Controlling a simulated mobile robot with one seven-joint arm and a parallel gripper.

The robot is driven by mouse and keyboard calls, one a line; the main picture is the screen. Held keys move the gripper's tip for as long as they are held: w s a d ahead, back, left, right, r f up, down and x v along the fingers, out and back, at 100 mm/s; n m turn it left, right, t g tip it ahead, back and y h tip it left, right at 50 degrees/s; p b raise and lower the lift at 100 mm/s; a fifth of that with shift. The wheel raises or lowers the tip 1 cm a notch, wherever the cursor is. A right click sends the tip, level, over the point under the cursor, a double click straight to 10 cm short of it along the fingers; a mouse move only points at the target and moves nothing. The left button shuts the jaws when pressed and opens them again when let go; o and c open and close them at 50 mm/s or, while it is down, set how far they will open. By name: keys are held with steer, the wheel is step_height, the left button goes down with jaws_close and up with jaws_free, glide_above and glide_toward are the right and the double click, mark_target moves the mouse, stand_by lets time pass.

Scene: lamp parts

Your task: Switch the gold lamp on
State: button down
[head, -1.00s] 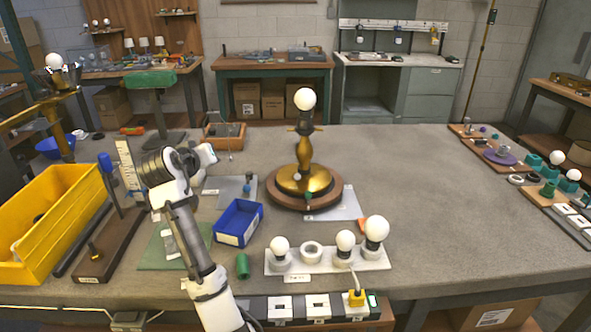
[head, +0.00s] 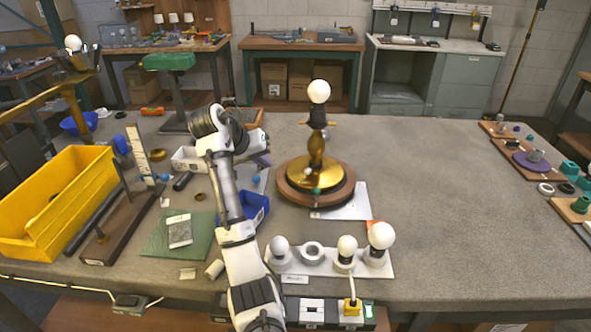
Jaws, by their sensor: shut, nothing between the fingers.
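The gold lamp (head: 316,150) stands upright on a round wooden base (head: 290,196) near the middle of the table. A white round bulb (head: 318,91) sits in its black socket; I cannot tell any glow from it. A short crosspiece, perhaps a switch, sticks out below the socket. A small green knob (head: 316,190) shows at the front of the gold foot. My gripper (head: 264,158) is to the left of the lamp, apart from it, beyond the blue bin. It is small and partly hidden by my arm, but looks shut and empty.
The blue bin (head: 257,208) is partly behind my arm. A white strip (head: 300,268) with several bulbs and a ring lies in front of the lamp. A yellow crate (head: 60,190) stands at the left.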

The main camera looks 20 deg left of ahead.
mark_target(309, 170)
steer(key=p+x, duration=0.2)
steer(key=x, duration=0.7)
steer(key=shift+w+d+p, duration=0.1)
steer(key=shift+p, duration=0.25)
steer(key=w+d, duration=0.1)
steer(key=d+p, duration=0.1)
steer(key=shift+w+d+p, duration=0.3)
steer(key=shift+w+d, duration=0.35)
steer(key=shift+d, duration=0.2)
steer(key=shift+d, duration=0.1)
